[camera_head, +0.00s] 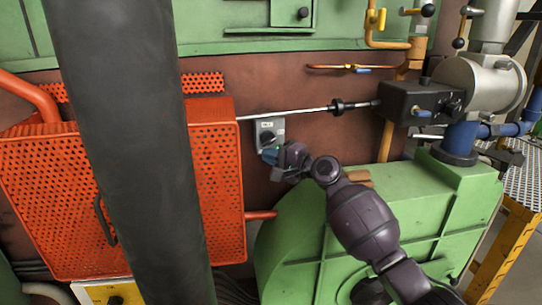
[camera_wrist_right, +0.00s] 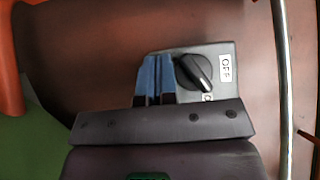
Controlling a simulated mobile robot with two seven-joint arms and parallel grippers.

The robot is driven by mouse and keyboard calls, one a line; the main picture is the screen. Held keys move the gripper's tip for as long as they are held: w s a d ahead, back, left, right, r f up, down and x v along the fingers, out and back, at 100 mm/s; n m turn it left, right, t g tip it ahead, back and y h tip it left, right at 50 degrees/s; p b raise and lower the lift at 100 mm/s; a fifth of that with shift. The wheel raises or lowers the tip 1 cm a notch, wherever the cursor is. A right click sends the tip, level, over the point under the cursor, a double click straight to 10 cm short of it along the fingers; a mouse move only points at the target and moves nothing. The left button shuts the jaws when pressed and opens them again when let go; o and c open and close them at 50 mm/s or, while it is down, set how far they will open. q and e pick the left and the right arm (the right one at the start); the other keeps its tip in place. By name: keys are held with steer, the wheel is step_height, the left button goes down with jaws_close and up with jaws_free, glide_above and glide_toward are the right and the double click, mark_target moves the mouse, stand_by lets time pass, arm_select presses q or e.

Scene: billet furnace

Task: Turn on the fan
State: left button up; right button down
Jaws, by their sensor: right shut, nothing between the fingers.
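A small grey switch box (camera_head: 270,128) with a black rotary knob (camera_head: 266,137) is on the brown wall, right of the orange perforated cage. In the right wrist view the knob (camera_wrist_right: 193,72) has a white pointer line slanting toward the lower right. A white "OFF" label (camera_wrist_right: 225,67) is beside it; a second label below is partly hidden by my gripper. My right gripper (camera_head: 269,155) is at the box's lower edge. Its blue fingers (camera_wrist_right: 153,72) are shut and empty, just beside the knob; I cannot tell whether they touch it. My left gripper is not in view.
A green housing (camera_head: 420,205) stands below and right of the switch, close to my right arm. The orange perforated cage (camera_head: 215,160) is to the left. A thin metal rod (camera_head: 290,113) runs just above the switch toward a black box (camera_head: 405,100).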

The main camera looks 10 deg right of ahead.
stand_by(0.3)
steer(key=v, duration=1.1)
stand_by(0.4)
